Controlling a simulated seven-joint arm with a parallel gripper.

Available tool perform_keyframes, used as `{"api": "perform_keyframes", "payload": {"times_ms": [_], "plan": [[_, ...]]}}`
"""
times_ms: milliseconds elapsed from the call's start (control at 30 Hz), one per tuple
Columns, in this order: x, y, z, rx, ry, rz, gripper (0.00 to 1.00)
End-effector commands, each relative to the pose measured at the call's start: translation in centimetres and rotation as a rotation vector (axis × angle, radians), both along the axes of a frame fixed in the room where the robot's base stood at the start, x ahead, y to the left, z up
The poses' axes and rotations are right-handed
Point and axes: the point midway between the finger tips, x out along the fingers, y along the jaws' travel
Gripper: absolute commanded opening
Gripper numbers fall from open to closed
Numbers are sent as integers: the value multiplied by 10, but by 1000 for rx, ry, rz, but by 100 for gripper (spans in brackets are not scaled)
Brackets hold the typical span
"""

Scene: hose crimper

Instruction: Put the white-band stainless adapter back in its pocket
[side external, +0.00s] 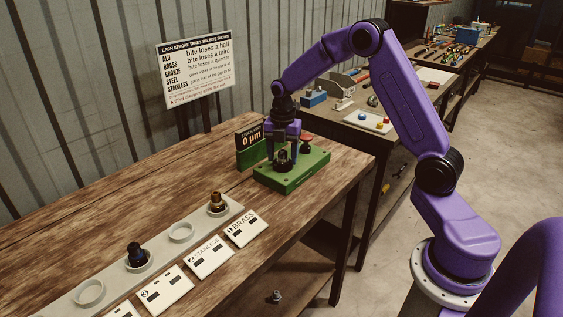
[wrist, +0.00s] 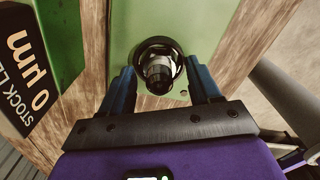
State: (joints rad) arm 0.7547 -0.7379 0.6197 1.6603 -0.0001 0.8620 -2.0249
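The adapter (wrist: 157,70), dark with a pale band, stands in the dark round seat of the green crimper (side external: 300,175). In the side view it is a small dark shape mostly hidden under my gripper (side external: 284,145). In the wrist view the two blue fingers of my gripper (wrist: 160,80) stand apart on either side of it, with gaps visible. The gripper is open and points down. The pocket strip (side external: 115,280) lies on the bench. Its ring pocket (side external: 181,232) beside the STAINLESS card (side external: 209,257) is empty.
A brass-coloured adapter (side external: 217,204) and a dark adapter with blue (side external: 137,254) stand in pockets on either side of the empty one. Another empty pocket (side external: 90,292) is at the near end. A display reading 0 µm (side external: 249,138) and a red knob (side external: 306,140) flank my gripper.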

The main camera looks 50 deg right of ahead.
Motion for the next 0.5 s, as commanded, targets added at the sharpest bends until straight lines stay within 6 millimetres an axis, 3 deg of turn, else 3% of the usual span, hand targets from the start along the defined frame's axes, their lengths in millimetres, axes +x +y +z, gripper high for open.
{"api": "perform_keyframes", "payload": {"times_ms": [33,133,167,433,500], "plan": [[0,0,0,0,0,0,44],[0,0,0,0,0,0,12],[0,0,0,0,0,0,5],[0,0,0,0,-1,0,5],[0,0,1,0,-2,0,0]]}}
